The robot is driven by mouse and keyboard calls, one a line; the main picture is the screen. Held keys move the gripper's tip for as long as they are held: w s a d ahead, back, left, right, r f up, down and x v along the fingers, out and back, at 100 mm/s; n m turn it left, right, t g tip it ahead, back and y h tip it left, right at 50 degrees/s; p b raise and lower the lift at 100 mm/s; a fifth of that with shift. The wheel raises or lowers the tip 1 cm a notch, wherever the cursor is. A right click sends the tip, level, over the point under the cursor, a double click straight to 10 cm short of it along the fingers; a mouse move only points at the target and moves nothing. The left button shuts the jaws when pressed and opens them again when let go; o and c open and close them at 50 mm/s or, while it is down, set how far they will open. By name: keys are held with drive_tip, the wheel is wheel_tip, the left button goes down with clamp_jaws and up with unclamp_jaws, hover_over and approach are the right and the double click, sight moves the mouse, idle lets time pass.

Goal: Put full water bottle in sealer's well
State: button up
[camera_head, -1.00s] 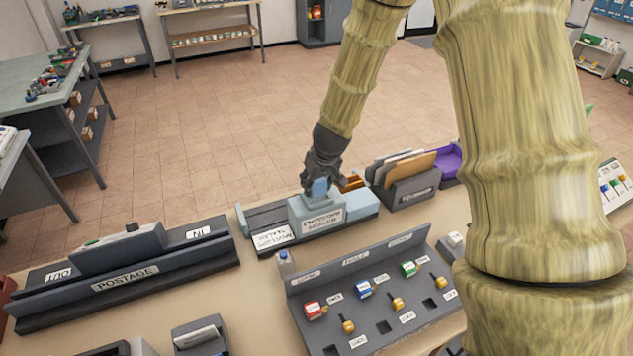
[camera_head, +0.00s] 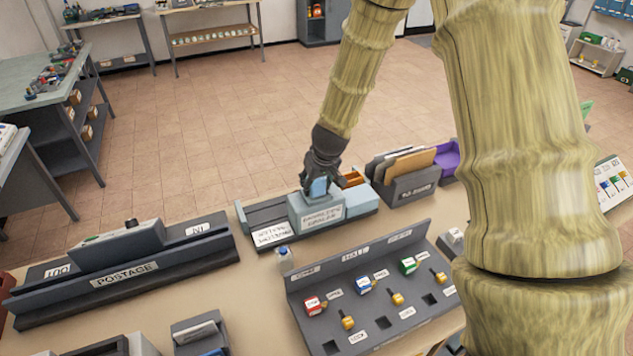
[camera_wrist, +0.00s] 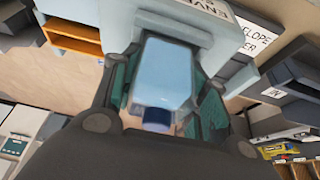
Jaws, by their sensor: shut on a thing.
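The envelope sealer (camera_head: 317,219) is a light blue block on a grey base in the middle of the table. My gripper (camera_head: 319,183) is over its top, pointing down. It is shut on a light blue bottle (camera_wrist: 163,72) with a dark blue cap (camera_wrist: 157,117) nearest the wrist camera. In the head view the bottle (camera_head: 319,188) shows at the sealer's top. The sealer's body (camera_wrist: 110,22) is right behind the bottle in the wrist view. The well is hidden, so I cannot tell how far the bottle is in it.
A grey key panel (camera_head: 375,290) is in front, a postage machine (camera_head: 130,255) at left, an envelope holder (camera_head: 405,185) at right. An orange tray (camera_head: 352,179) is behind the sealer.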

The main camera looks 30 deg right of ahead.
drive_tip(key=shift+s+a+f, duration=0.1)
drive_tip(key=shift+s+f, duration=0.05)
drive_tip(key=shift+f, duration=0.15)
drive_tip(key=o, duration=1)
drive_tip(key=shift+f, duration=0.15)
drive_tip(key=shift+o, duration=0.7)
drive_tip(key=shift+w+f, duration=0.15)
drive_tip(key=shift+w, duration=0.05)
drive_tip(key=shift+s+r, duration=0.1)
drive_tip(key=shift+r, duration=0.1)
drive_tip(key=shift+r, duration=0.1)
drive_tip(key=shift+r+p, duration=2.9)
drive_tip(key=shift+r, duration=0.6)
